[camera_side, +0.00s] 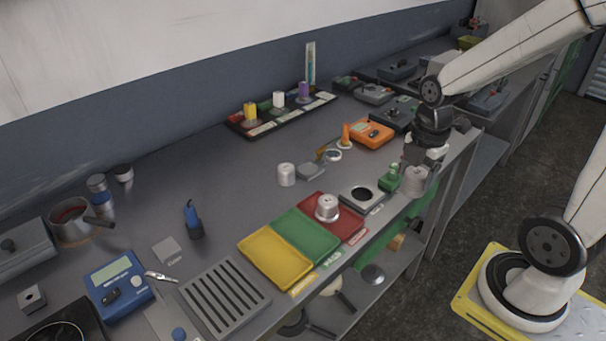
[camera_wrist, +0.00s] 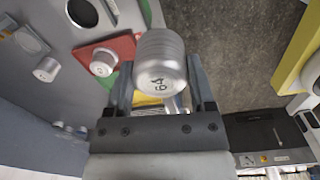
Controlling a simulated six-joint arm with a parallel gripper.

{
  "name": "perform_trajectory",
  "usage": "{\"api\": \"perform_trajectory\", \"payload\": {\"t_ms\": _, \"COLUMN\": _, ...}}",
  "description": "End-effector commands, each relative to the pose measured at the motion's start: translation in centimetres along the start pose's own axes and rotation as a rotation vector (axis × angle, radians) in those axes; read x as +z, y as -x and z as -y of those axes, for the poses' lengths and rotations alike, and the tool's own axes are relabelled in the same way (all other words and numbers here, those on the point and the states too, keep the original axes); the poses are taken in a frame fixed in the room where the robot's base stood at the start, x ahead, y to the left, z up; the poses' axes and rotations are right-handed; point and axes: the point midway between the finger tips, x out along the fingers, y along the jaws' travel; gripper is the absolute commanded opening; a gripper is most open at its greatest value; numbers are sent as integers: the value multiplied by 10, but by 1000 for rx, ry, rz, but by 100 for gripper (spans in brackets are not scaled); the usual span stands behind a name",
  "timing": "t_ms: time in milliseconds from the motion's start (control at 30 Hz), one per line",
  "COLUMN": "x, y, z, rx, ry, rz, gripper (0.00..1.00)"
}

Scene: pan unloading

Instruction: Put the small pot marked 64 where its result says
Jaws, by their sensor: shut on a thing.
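My gripper (camera_side: 416,166) is shut on a small silver pot (camera_side: 414,182) at the bench's right front edge, raised above the surface. In the wrist view the pot (camera_wrist: 160,62) sits between the two fingers of my gripper (camera_wrist: 160,82), and its end face reads 64. Three trays lie side by side at the bench front: yellow (camera_side: 268,268), green (camera_side: 298,246) and red (camera_side: 352,224). The green tray's label appears to read PASS; the other labels are too small to read. Another silver pot (camera_side: 327,206) stands on the red tray.
A grey plate with a dark round opening (camera_side: 348,194) lies beside the red tray. A green object (camera_side: 388,178) stands close to my gripper. Another silver pot (camera_side: 286,174) stands behind the trays. An orange device (camera_side: 372,133) is farther back. The left-centre bench has free room.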

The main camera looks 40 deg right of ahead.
Motion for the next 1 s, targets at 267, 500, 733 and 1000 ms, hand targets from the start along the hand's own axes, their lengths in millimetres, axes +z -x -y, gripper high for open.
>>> {"api": "perform_trajectory", "payload": {"t_ms": 267, "x": -18, "y": 0, "z": -9, "rx": -3, "ry": 5, "rz": -1, "gripper": 0}}
{"api": "perform_trajectory", "payload": {"t_ms": 500, "x": -56, "y": 1, "z": -21, "rx": -7, "ry": 5, "rz": -1, "gripper": 0}}
{"api": "perform_trajectory", "payload": {"t_ms": 733, "x": -100, "y": 2, "z": -29, "rx": -9, "ry": 2, "rz": -1, "gripper": 0}}
{"api": "perform_trajectory", "payload": {"t_ms": 1000, "x": -136, "y": 2, "z": -30, "rx": -11, "ry": -5, "rz": 0, "gripper": 0}}
